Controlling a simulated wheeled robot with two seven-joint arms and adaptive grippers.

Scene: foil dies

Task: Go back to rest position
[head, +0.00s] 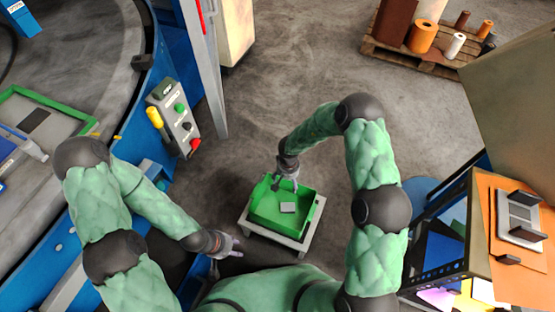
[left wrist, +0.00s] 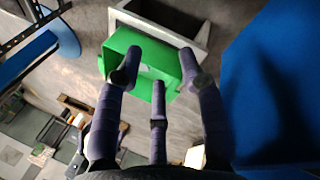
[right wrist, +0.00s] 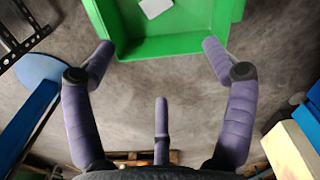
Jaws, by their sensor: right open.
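My right gripper (head: 286,182) hangs over the far end of the green bin (head: 268,228), its fingers spread and empty. The right wrist view shows its fingers (right wrist: 160,62) wide apart, with the green bin (right wrist: 165,46) ahead of them. A small grey-white block (head: 287,207) lies in the bin and also shows in the right wrist view (right wrist: 155,7). My left gripper (head: 230,246) is low, to the left of the bin and apart from it. In the left wrist view its fingers (left wrist: 160,62) are apart with nothing between them.
The bin stands on a grey stand (head: 295,243). A blue machine with a control box (head: 173,117) is on the left. An orange-topped bench (head: 510,280) is on the right. A pallet with rolls (head: 411,52) lies at the back right. The floor (head: 275,100) between is clear.

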